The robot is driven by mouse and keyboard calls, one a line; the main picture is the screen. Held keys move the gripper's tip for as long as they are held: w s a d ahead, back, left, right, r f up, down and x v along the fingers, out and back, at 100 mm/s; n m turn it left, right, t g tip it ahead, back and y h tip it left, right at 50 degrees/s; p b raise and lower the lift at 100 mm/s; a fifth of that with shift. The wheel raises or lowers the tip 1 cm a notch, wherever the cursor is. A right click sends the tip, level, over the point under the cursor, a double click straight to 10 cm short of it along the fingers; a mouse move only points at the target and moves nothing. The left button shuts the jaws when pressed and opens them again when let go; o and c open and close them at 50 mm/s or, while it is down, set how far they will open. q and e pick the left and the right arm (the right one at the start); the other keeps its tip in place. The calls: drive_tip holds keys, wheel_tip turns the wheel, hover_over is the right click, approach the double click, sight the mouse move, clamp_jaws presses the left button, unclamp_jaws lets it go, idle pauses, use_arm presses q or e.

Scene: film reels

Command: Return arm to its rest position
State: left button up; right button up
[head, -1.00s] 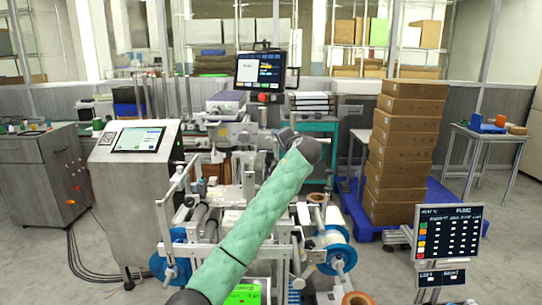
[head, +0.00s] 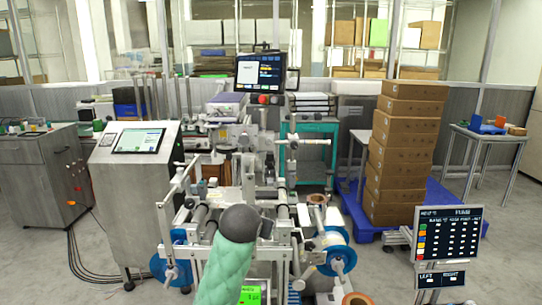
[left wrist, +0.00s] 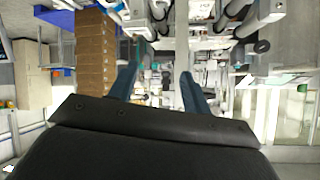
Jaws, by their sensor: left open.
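One of my arms, in a green quilted sleeve (head: 227,272), rises from the bottom middle of the head view and ends in a dark rounded joint (head: 240,223). It stands in front of the film reel machine (head: 250,190). No gripper shows in the head view. In the left wrist view my left gripper (left wrist: 158,82) is open, its two blue-grey fingers spread with nothing between them. The machine's frame shows beyond the fingers, upside down. Blue film reels (head: 336,252) sit at the machine's lower sides.
A stack of brown boxes (head: 400,150) stands on a blue pallet (head: 440,200) at right. A control panel on a stand (head: 447,235) is at front right. A steel console (head: 137,190) stands left of the machine. Grey floor (head: 385,268) is clear between the machine and panel.

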use_arm(q)
drive_tip(key=s+a+f+g, duration=0.3)
drive_tip(key=s+f, duration=0.9)
drive_tip(key=s, duration=0.3)
drive_tip(key=s+a+f+n+g+p, duration=0.1)
drive_tip(key=s+a+f+g, duration=0.2)
drive_tip(key=s+f, duration=0.9)
drive_tip(key=s+a+f+n+g, duration=0.1)
drive_tip(key=s+a+f+g, duration=0.2)
drive_tip(key=s+f, duration=0.9)
drive_tip(key=s+a, duration=0.1)
drive_tip(key=s, duration=0.5)
drive_tip(key=shift+s, duration=0.3)
